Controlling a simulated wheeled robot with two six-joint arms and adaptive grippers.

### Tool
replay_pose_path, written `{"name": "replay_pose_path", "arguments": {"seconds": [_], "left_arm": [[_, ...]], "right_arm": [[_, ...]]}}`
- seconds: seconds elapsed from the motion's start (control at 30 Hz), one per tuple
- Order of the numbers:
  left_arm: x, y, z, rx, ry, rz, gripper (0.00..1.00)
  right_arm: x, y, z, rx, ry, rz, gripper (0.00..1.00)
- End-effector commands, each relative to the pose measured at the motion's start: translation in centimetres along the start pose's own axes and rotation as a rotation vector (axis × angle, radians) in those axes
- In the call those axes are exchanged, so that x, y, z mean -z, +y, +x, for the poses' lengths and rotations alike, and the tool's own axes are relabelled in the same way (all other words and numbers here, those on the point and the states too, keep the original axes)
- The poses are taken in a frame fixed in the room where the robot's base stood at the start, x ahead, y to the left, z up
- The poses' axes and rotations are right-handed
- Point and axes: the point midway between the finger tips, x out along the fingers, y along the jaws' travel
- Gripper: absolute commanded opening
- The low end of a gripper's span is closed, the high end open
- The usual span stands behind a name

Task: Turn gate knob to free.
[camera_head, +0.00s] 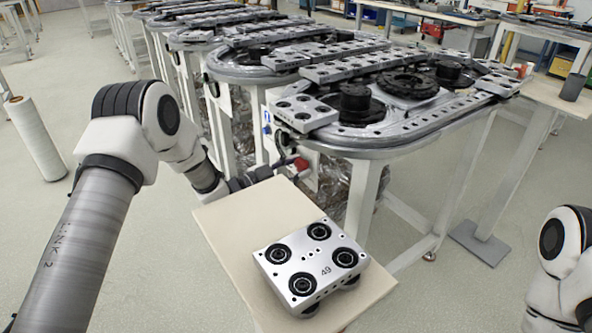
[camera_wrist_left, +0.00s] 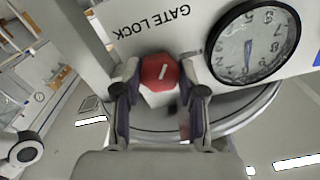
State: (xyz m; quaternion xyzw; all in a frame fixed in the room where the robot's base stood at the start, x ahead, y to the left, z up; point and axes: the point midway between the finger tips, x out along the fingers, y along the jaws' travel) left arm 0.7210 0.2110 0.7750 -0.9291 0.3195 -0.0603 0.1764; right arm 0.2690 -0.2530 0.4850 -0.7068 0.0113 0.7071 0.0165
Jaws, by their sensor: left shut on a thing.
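The gate knob (camera_wrist_left: 159,72) is red with a white line on its face, slightly tilted from upright in the left wrist view. It sits at a white panel (camera_wrist_left: 160,28) printed GATE LOCK, which reads upside down there. My left gripper (camera_wrist_left: 160,84) has a finger on each side of the knob and is shut on it. In the head view the red knob (camera_head: 301,164) shows small under the ring track's near end, with my left gripper (camera_head: 284,168) at it, partly dark and hard to make out. My right gripper is out of view.
A round black-rimmed gauge (camera_wrist_left: 252,43) is close beside the knob. A pale table (camera_head: 236,226) holds a silver block (camera_head: 311,262) marked 49, below my left arm. The ring track (camera_head: 372,140) carries several silver blocks. A white roll (camera_head: 36,138) stands at the left.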

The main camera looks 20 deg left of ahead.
Motion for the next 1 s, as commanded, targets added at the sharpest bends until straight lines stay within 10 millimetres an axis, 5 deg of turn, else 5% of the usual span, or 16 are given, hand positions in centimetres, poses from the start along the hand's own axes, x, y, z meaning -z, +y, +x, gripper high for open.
{"name": "replay_pose_path", "arguments": {"seconds": [1.0], "left_arm": [[-0.2,0.1,0.0,0.000,0.000,0.881,0.06]], "right_arm": [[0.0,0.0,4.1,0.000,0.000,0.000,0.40]]}}
